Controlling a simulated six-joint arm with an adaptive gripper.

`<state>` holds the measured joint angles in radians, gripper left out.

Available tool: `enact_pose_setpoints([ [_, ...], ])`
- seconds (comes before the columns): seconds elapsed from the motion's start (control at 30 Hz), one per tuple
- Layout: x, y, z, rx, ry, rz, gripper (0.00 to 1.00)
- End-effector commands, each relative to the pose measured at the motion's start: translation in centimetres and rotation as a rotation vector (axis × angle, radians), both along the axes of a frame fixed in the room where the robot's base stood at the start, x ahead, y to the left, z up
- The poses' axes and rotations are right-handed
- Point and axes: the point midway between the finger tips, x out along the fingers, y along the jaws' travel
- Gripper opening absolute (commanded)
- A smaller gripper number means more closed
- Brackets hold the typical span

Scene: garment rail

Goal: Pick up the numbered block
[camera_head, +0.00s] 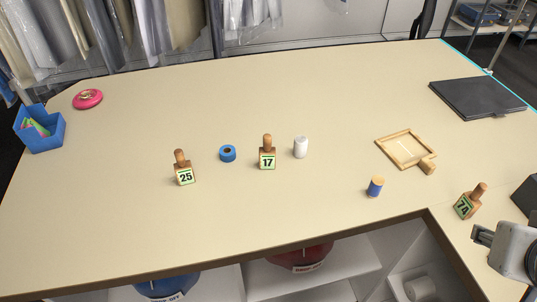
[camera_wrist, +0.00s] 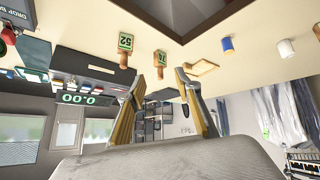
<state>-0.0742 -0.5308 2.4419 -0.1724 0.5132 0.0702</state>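Several wooden stamp-like blocks with green-edged number labels stand on the table. Block 25 (camera_head: 185,175) is left of centre, block 17 (camera_head: 267,158) is near the middle, and a block that seems to read 74 (camera_head: 466,206) stands tilted in the picture at the right. My gripper (camera_head: 481,236) is at the lower right, below that block and apart from it. In the wrist view my gripper (camera_wrist: 160,76) has its fingers spread with nothing between them. A block labelled 52 (camera_wrist: 125,42) and the 74 block (camera_wrist: 161,57) appear beyond the fingertips.
A blue tape roll (camera_head: 228,153), white cylinder (camera_head: 301,147), blue spool (camera_head: 375,187) and wooden tray (camera_head: 405,148) stand on the table (camera_head: 330,85). A black flat case (camera_head: 477,97) is at the right, a blue bin (camera_head: 40,130) at the left. The front edge drops to shelves.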

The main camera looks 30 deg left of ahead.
Motion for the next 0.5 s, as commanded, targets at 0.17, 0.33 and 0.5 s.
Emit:
enact_pose_setpoints([
  [0.17,5.1,1.9,0.9,-0.028,-0.099,0.077,0.34],
  [0.33,9.3,4.5,1.6,-0.039,-0.196,0.165,0.34],
  [0.5,13.0,8.0,2.1,-0.031,-0.286,0.266,0.34],
])
